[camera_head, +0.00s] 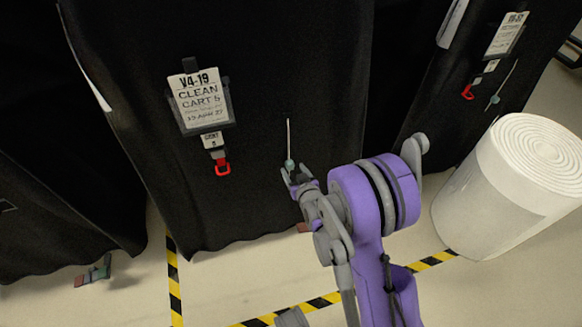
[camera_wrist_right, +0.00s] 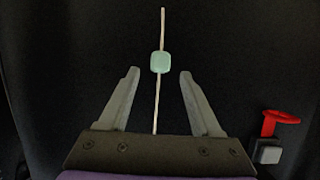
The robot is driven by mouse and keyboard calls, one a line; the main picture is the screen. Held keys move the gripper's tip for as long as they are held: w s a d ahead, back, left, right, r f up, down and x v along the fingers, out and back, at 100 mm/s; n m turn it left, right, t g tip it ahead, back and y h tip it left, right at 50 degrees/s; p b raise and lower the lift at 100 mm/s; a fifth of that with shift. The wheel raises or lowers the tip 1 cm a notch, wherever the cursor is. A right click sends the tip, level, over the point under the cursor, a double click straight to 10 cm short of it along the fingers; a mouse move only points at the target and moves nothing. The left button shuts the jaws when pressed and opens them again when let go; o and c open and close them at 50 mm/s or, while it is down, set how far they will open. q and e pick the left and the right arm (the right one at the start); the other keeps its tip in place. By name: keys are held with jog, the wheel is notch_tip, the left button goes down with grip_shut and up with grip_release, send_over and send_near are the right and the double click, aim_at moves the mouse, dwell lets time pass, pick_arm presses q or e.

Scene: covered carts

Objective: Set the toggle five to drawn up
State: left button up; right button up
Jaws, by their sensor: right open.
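The toggle (camera_head: 289,163) of cart 5 is a small pale green bead on a light cord (camera_head: 289,135) that hangs against the black cover (camera_head: 270,80). In the right wrist view the toggle (camera_wrist_right: 160,62) sits centred, just beyond the fingertips, with cord above and below it. My right gripper (camera_head: 292,174) is open close to the toggle, and it shows in the right wrist view (camera_wrist_right: 158,72) with a finger on each side of the cord. The fingers look apart from the bead. My left gripper is not in view.
A big white roll (camera_head: 510,185) stands on the floor near my right arm. Yellow-black tape (camera_head: 174,280) marks the floor.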

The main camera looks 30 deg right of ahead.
aim_at(291, 166)
jog(key=shift+x, duration=1.8)
grip_shut()
